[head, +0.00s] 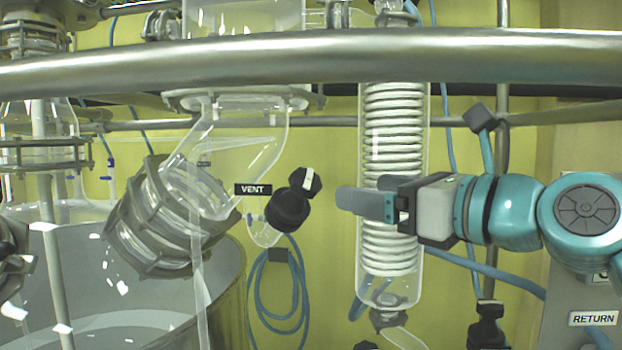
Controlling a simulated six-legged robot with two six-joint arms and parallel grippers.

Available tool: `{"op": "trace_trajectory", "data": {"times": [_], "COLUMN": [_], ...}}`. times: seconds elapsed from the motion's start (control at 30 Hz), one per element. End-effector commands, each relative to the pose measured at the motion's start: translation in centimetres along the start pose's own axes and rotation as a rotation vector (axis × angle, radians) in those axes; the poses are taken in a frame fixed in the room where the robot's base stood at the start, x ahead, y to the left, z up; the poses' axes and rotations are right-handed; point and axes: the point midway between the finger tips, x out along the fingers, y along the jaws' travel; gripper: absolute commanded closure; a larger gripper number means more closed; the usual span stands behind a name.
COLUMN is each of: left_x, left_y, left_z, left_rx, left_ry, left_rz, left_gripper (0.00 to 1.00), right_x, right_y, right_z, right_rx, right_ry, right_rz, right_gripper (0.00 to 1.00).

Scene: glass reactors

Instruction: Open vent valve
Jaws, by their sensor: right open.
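The vent valve (289,207) is a black knob with a pale-marked cap, angled up to the right. It sits on a glass fitting just right of the black VENT label (253,190). My right gripper (352,201) comes in from the right and points left at about the valve's height. It is open and empty, and its fingertips are a short way right of the knob, apart from it in the picture. The fingers overlap each other from this angle. My left gripper is not in view.
A thick metal rail (300,56) crosses the top. A glass coil condenser (393,290) stands behind my right gripper. A clamped glass flange (172,218) and a large vessel (223,300) are on the left. Blue hoses (275,300) hang below the valve. A RETURN label (593,318) is at lower right.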

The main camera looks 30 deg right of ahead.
Motion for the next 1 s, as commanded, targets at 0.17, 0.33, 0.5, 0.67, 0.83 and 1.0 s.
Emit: {"op": "trace_trajectory", "data": {"times": [0.17,0.33,0.5,0.67,0.83,1.0], "left_x": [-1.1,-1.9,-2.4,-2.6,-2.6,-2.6], "left_y": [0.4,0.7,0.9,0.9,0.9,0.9], "left_z": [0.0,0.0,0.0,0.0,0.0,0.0], "left_rx": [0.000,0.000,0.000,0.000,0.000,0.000], "left_ry": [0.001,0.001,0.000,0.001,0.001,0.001], "left_rz": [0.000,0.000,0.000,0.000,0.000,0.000], "left_gripper": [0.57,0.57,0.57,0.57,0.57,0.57], "right_x": [4.6,8.5,11.3,12.6,12.8,12.7], "right_y": [0.2,0.1,-0.1,-0.2,-0.3,-0.3], "right_z": [0.1,0.1,0.0,-0.1,-0.1,-0.1], "right_rx": [-0.001,-0.001,-0.001,-0.001,-0.002,-0.002], "right_ry": [0.007,0.005,0.005,0.003,0.002,0.003], "right_rz": [0.003,0.001,0.000,-0.002,-0.004,-0.003], "right_gripper": [0.22,0.22,0.22,0.22,0.22,0.38]}}
